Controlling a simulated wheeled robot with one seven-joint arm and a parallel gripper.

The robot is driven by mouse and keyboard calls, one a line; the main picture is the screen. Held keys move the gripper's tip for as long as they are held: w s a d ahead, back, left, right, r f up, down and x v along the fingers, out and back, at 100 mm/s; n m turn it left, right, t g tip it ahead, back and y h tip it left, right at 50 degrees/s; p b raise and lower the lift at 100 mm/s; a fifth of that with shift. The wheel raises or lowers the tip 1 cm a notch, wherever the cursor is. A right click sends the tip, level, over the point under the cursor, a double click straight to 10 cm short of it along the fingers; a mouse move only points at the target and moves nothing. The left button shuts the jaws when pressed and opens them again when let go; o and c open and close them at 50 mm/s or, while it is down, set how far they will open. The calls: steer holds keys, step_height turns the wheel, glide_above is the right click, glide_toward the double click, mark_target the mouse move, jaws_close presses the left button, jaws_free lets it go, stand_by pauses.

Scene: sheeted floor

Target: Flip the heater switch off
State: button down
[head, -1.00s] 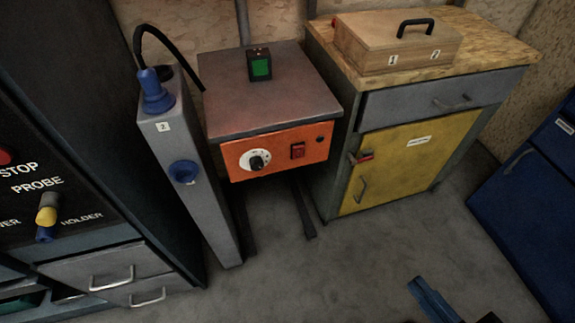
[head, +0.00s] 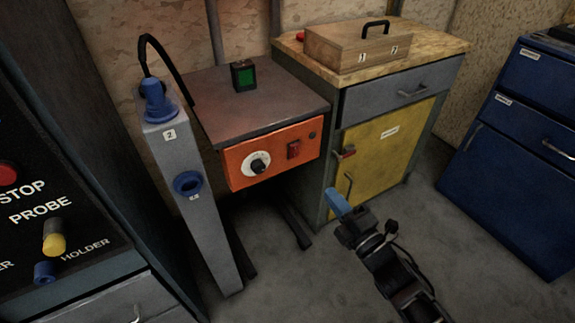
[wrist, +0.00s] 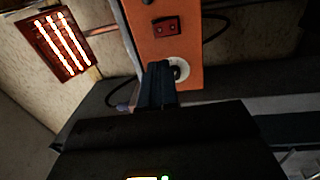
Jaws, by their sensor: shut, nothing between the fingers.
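The orange heater panel (head: 272,152) is on the front of a grey-topped unit in the head view. It carries a red switch (head: 293,149) and a white dial with a black knob (head: 258,166). In the wrist view the red switch (wrist: 167,27) is near the top and the dial (wrist: 181,67) is partly hidden behind my fingers. A red-framed element with glowing bars (wrist: 64,42) shows at the upper left there. My gripper (head: 338,204) is shut and empty, in front of the yellow cabinet, right of and below the switch, apart from the panel. Its fingertips also show in the wrist view (wrist: 157,68).
A grey post with blue sockets (head: 187,184) stands left of the heater unit. A yellow-door cabinet (head: 385,150) with a red-handled latch stands right, bearing a wooden box (head: 355,48). Blue drawers (head: 520,150) are at the far right. Grey floor between is clear.

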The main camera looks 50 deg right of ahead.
mark_target(294, 148)
steer(key=shift+w, duration=0.35)
steer(key=shift+w+d, duration=0.1)
steer(key=p+x, duration=0.1)
steer(key=x, duration=1.2)
steer(key=shift+w+d+p, duration=0.1)
steer(key=shift+w+p, duration=0.3)
steer(key=shift+w+r, duration=0.2)
